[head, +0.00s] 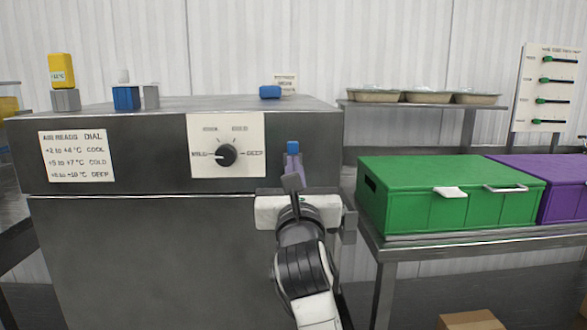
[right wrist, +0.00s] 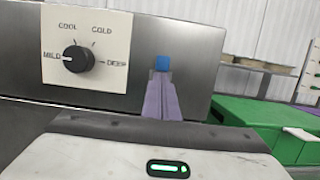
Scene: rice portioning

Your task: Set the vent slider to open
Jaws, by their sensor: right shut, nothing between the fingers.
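My left gripper is not in view.
The black dial (head: 226,155) on its white plate points to MILD. Blue, yellow and grey blocks stand on the cabinet top (head: 190,103). A green crate (head: 410,196) and a purple crate (head: 570,185) stand on a bench at right. Bowls (head: 428,97) stand on a shelf behind.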

